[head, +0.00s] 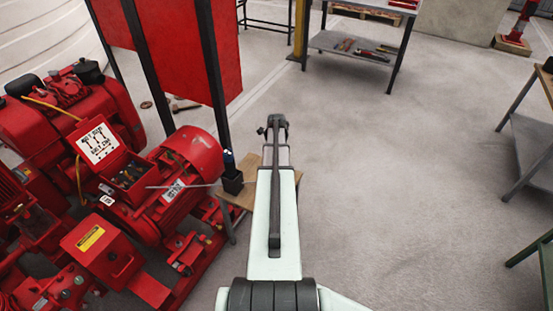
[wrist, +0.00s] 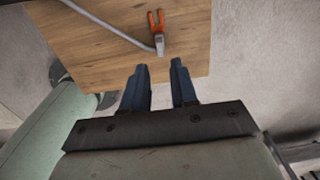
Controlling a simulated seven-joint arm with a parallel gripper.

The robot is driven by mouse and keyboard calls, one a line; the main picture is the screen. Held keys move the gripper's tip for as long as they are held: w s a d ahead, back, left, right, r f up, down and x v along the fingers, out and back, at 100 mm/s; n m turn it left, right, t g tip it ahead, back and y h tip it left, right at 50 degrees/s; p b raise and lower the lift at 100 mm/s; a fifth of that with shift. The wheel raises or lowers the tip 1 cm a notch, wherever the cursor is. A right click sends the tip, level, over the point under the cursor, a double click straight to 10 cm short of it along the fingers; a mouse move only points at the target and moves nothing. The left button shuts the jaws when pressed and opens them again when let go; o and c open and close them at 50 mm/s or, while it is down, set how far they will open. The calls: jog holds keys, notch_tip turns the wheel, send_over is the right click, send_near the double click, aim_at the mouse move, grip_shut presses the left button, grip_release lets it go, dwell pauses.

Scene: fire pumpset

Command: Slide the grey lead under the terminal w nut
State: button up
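The grey lead (wrist: 112,27) lies across a wooden top in the wrist view. Its end carries a grey sleeve and an orange two-pronged fork (wrist: 156,21) pointing away from my gripper. My gripper (wrist: 159,66) is open and empty, its two dark fingers just short of the sleeve with a gap between them. In the head view the lead (head: 180,186) runs from the open terminal box (head: 125,175) on the red motor toward the wooden top. Terminals show in the box, but the w nut is too small to tell apart. My arm hides the gripper in the head view.
The wooden top (head: 252,191) stands right of the red motor (head: 187,155), with a black holder (head: 232,181) at its left edge. The box's raised lid (head: 98,145) bears a wiring diagram. Red panels and dark posts rise behind.

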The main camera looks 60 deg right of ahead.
jog(key=shift+f, duration=3.15)
grip_shut()
notch_tip(320, 180, up, 10)
